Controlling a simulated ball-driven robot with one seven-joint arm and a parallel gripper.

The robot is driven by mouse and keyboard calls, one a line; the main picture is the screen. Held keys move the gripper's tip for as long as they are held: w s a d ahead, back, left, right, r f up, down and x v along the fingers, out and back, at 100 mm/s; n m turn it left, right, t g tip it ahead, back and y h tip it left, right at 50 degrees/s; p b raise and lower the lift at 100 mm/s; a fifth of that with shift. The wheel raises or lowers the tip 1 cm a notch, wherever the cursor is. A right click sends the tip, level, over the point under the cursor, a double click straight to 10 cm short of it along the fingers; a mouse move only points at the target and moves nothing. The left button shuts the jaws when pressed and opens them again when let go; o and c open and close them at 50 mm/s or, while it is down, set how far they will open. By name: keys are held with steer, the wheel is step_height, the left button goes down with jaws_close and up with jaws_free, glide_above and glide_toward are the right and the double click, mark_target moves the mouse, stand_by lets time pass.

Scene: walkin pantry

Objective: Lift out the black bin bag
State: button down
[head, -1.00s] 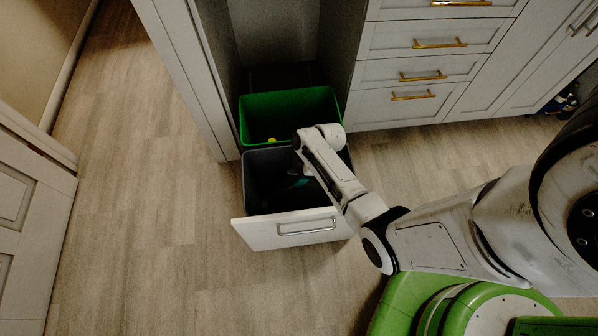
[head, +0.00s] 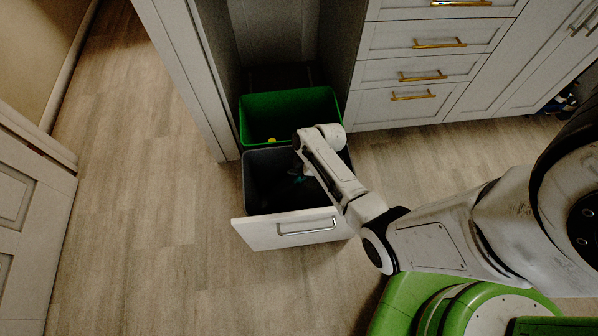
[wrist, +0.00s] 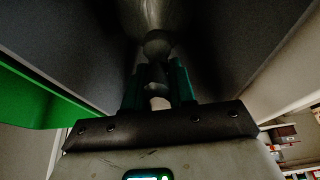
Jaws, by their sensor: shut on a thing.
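The black bin bag (wrist: 158,45) shows in the wrist view as a dark, slightly shiny body with a narrow knotted neck. My gripper (wrist: 158,84) has its teal fingers on either side of this neck, shut on it. In the head view my gripper (head: 298,176) is down inside the dark grey bin (head: 246,180), partly hidden by my wrist. The bag cannot be told from the dark inside of the bin in the head view. The bin stands in a pulled-out drawer with a white front (head: 280,233).
A green bin (head: 242,118) with a small yellow thing (head: 271,140) in it stands just behind the dark bin. Cabinet drawers (head: 420,68) stand to the right and a tall side panel to the left. The floor (head: 150,230) at the left is clear.

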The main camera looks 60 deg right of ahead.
stand_by(0.5)
steer(key=shift+r, duration=0.1)
steer(key=shift+r, duration=0.3)
step_height(320, 180, up, 17)
steer(key=p, duration=0.4)
steer(key=shift+r+p, duration=0.2)
steer(key=shift+p, duration=0.15)
step_height(320, 180, up, 15)
steer(key=p, duration=1.5)
steer(key=shift+p, duration=0.3)
stand_by(0.3)
